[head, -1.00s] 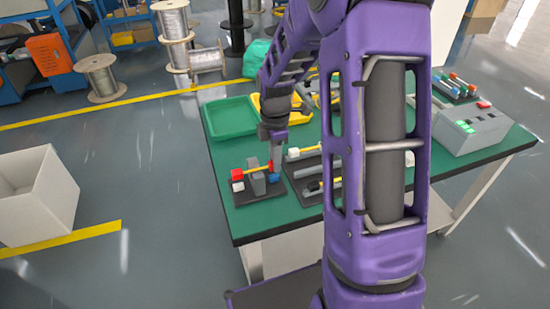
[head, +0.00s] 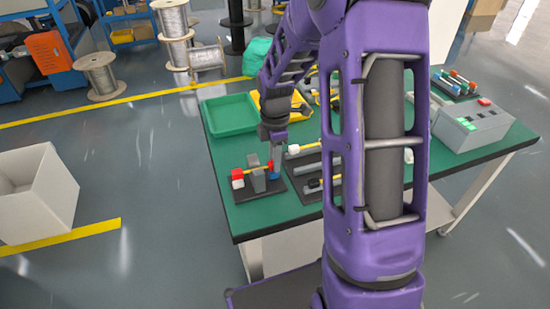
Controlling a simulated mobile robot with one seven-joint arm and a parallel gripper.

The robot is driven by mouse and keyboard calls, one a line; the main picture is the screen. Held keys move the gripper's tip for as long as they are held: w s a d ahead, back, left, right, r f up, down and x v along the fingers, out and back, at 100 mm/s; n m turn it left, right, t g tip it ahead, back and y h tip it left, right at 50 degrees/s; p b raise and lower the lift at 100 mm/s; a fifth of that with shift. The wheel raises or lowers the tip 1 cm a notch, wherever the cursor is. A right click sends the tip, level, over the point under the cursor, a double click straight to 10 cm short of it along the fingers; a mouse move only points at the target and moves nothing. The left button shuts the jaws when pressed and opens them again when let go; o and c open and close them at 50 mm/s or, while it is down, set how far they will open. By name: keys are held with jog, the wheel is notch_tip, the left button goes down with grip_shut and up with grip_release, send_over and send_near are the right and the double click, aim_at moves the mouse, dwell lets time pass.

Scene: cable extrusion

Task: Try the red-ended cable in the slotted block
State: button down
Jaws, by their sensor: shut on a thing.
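The slotted block (head: 258,182) is grey and stands on a dark base plate (head: 283,196) at the near left of the table, in the head view. The fingertips partly hide that end.
A blue piece (head: 275,175) and a white piece (head: 238,184) sit on the same plate. A second dark plate with a white-ended cable (head: 293,150) lies just right. A green tray (head: 229,116) and a yellow tray (head: 268,112) stand behind. A grey control box (head: 470,124) is at right.

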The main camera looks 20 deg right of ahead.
jog(key=shift+f+b, duration=0.35)
jog(key=shift+f, duration=0.4)
dwell(0.6)
jog(key=c, duration=0.6)
grip_release()
